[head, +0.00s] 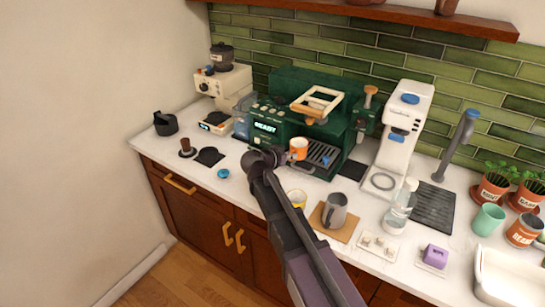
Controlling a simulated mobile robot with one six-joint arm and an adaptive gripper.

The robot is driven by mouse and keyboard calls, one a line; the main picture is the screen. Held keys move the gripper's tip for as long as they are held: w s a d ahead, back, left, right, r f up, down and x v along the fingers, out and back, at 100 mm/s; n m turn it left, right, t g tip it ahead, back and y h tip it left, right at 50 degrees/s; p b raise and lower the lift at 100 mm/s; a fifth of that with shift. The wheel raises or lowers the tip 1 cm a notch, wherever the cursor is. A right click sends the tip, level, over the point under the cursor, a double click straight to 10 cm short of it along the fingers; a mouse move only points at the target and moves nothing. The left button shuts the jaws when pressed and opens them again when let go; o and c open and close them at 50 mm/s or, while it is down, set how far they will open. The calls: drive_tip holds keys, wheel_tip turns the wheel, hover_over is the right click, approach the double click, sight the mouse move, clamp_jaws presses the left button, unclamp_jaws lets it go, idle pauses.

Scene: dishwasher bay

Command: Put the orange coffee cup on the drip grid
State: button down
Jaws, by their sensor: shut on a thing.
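The orange coffee cup (298,146) is in the head view, at the front of the dark green espresso machine (285,95). My gripper (285,155) is shut on the cup from its left side; the dark arm hides most of the fingers. The cup looks upright. The drip grid (323,155) is a dark slatted tray at the machine's foot, just right of and below the cup in the picture. The cup overlaps the grid's left end; I cannot tell whether it touches the grid or hangs above it.
A yellow-rimmed cup (297,196) stands beside my arm. A grey pitcher (335,208) stands on a wooden board (346,232). A cream grinder (228,88) is left of the machine; a white appliance (405,125) and clear bottle (402,205) are right.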

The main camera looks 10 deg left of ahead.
sight(304, 145)
drive_tip(key=shift+w+d, duration=0.15)
drive_tip(key=shift+d, duration=0.55)
drive_tip(key=shift+w, duration=0.15)
drive_tip(key=shift+a+b+x, duration=0.2)
drive_tip(key=shift+b+x, duration=0.35)
drive_tip(key=shift+x, duration=0.75)
drive_tip(key=shift+a+b+x, duration=0.15)
drive_tip(key=shift+b+x, duration=0.35)
drive_tip(key=shift+x, duration=0.75)
drive_tip(key=shift+w+d, duration=0.3)
drive_tip(key=shift+w, duration=0.55)
drive_tip(key=shift+w+d, duration=0.35)
drive_tip(key=shift+w, duration=0.5)
drive_tip(key=shift+w+d, duration=0.3)
drive_tip(key=shift+w, duration=0.55)
drive_tip(key=shift+s+f+b, duration=0.1)
drive_tip(key=shift+f+b, duration=1.2)
drive_tip(key=shift+f, duration=0.05)
drive_tip(key=shift+a+f+b, duration=0.1)
drive_tip(key=shift+f+b, duration=0.2)
drive_tip(key=c, duration=0.6)
unclamp_jaws()
drive_tip(key=shift+c, duration=0.2)
